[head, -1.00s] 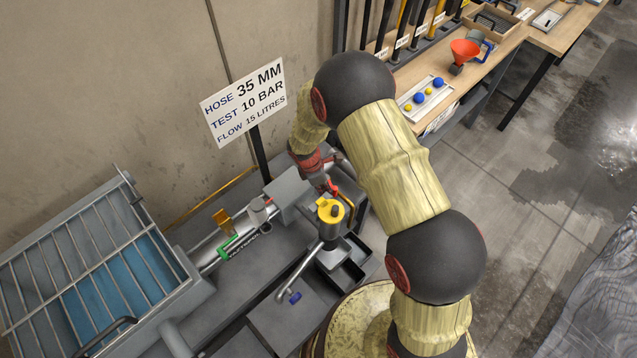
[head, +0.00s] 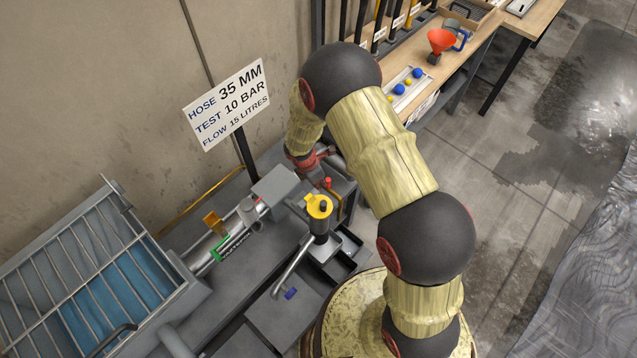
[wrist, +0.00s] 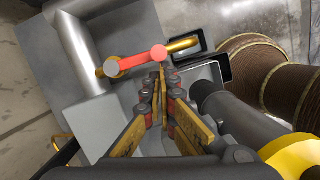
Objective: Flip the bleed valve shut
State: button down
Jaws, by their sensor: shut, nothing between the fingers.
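The bleed valve's red lever (wrist: 135,60) lies close alongside its brass pipe (wrist: 185,44) in the wrist view. A rounded red end of the lever sits just ahead of my fingertips. My gripper (wrist: 161,76) is shut and empty, its fingertips close to that end; I cannot tell whether they touch it. In the head view a small red part of the valve (head: 328,183) shows behind the yellow-topped pump (head: 319,206). My gripper (head: 318,178) is beside it there, partly hidden by my wrist.
A grey block (head: 275,185) and a steel tube with a green label (head: 222,246) lie left of the valve. A barred cage (head: 90,270) stands farther left. A sign (head: 225,103) stands behind.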

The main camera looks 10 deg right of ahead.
jog(key=p+v, duration=0.8)
jog(key=v, duration=0.2)
dwell(0.3)
jog(key=shift+s, duration=0.1)
dwell(0.3)
jog(key=s+d+r+m+t+b, duration=0.15)
jog(key=r+m, duration=0.25)
jog(key=r, duration=0.6)
jog(key=d+r+m+b, duration=0.2)
jog(key=d+r+m, duration=0.15)
jog(key=r, duration=0.55)
jog(key=s+d+r+m+t+y+b, duration=0.2)
jog(key=s+d+r+m+b, duration=0.15)
jog(key=s+r+m, duration=0.65)
jog(key=s+r+m+t+b, duration=0.1)
jog(key=s+r+m, duration=0.3)
jog(key=s, duration=0.8)
jog(key=shift+a+r+y+b, duration=0.3)
jog(key=shift+a+r+b, duration=0.05)
jog(key=shift+r+b, duration=0.4)
